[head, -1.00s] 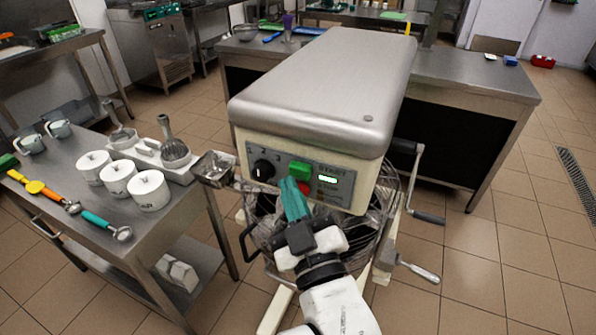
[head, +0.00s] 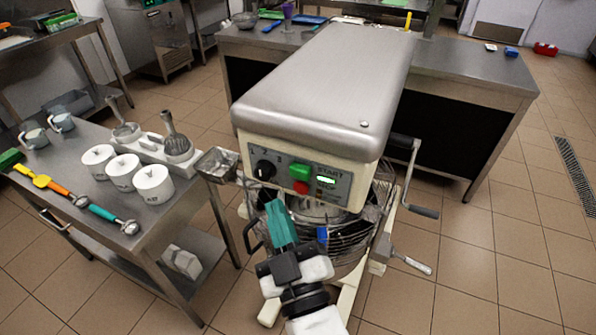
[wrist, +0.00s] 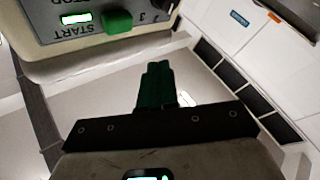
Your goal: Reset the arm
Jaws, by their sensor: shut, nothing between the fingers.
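My gripper (head: 274,208) has teal fingers that are closed together with nothing between them. In the head view it is in front of the mixer (head: 320,100), below and left of its control panel (head: 300,178), apart from the buttons. The panel has a green button (head: 301,171), a red button (head: 300,187), a black knob (head: 264,169) and a lit green display (head: 325,181). In the wrist view the shut fingers (wrist: 157,72) point toward the mixer's underside, and the green button (wrist: 117,21) shows at the upper left, clear of them.
The wire bowl guard (head: 372,215) and crank handles (head: 412,262) are right of my gripper. Tiled floor (head: 480,270) is open at the right.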

